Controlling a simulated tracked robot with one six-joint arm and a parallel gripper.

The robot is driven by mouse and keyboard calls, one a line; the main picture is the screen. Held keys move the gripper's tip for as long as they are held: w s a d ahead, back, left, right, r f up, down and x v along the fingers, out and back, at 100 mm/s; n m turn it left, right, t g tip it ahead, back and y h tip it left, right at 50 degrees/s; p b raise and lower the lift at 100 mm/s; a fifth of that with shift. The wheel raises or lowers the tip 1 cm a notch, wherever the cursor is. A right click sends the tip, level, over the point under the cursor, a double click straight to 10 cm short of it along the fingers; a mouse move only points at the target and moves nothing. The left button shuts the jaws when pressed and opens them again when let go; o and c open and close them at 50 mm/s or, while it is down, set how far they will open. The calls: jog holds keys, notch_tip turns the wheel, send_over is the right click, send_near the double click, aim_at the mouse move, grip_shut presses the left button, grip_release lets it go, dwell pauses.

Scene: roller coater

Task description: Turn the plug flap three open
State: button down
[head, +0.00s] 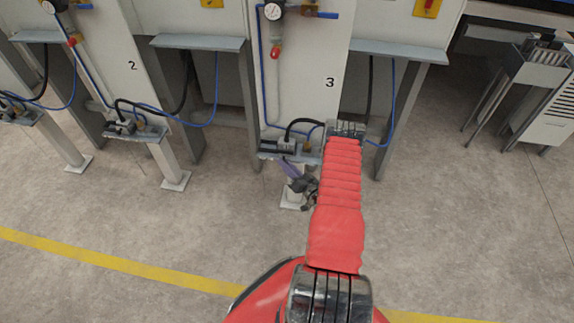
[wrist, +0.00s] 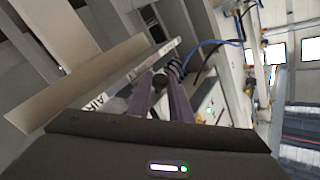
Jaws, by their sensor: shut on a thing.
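Station 3, marked by the number on its white panel (head: 330,82), carries a low grey bracket with a dark plug unit (head: 284,146) and a black cable. My gripper (head: 285,160) reaches the underside front of this unit in the head view, its purple fingers pointing up at it. In the wrist view my gripper (wrist: 163,86) has its purple fingers shut on a small dark part, plug flap three (wrist: 160,80), beside a ribbed black cable end. The flap is mostly hidden by the fingers, and its angle cannot be told.
A similar plug unit (head: 125,127) sits at station 2 to the left. Blue hoses (head: 393,110) and black cables hang around the panels. A metal stand (head: 535,65) is at the right. A yellow line (head: 120,262) crosses the open floor.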

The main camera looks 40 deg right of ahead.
jog(key=shift+d, duration=0.1)
jog(key=shift+f, duration=0.1)
jog(key=shift+s+f+n+t+y, duration=0.15)
jog(key=shift+f+n+t, duration=0.3)
jog(key=shift+n+t, duration=0.3)
jog(key=shift+w+f+n+t+y, duration=0.15)
jog(key=shift+f+n+t, duration=0.35)
jog(key=shift+n, duration=0.5)
jog(key=shift+s+f+n+t+y, duration=0.1)
jog(key=shift+f+n+t+y, duration=0.2)
jog(key=shift+n+t, duration=0.5)
jog(key=shift+f+n, duration=0.15)
jog(key=shift+n, duration=0.1)
jog(key=c, duration=1.9)
grip_release()
